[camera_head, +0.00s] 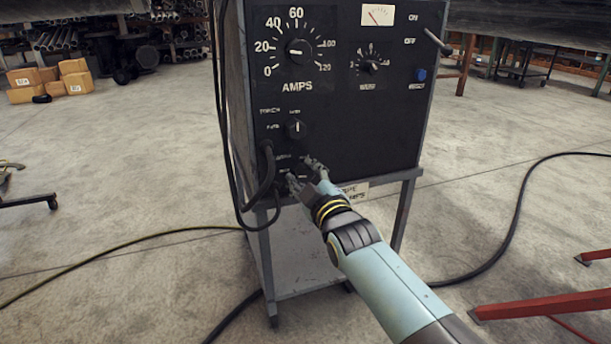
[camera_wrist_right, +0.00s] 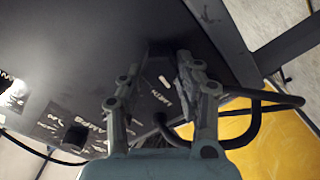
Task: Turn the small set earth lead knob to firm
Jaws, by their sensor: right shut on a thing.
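The black welding set (camera_head: 345,120) stands with its control panel facing me. My right gripper (camera_head: 300,172) reaches its lower left panel, and its fingers are shut on the small earth lead knob. The fingers hide the knob in the head view. In the right wrist view, the dark knob (camera_wrist_right: 161,48) shows between the two fingers of my gripper (camera_wrist_right: 160,66), beside pale lettering. Which mark the knob points to cannot be read. My left gripper is out of view.
A larger amps knob (camera_head: 299,50), a second dial (camera_head: 369,66) and a small switch knob (camera_head: 297,128) sit higher on the panel. Black cables (camera_head: 266,172) hang close to the left of my gripper. The set stands on a trolley (camera_head: 318,250). Red stands (camera_head: 545,305) lie at right.

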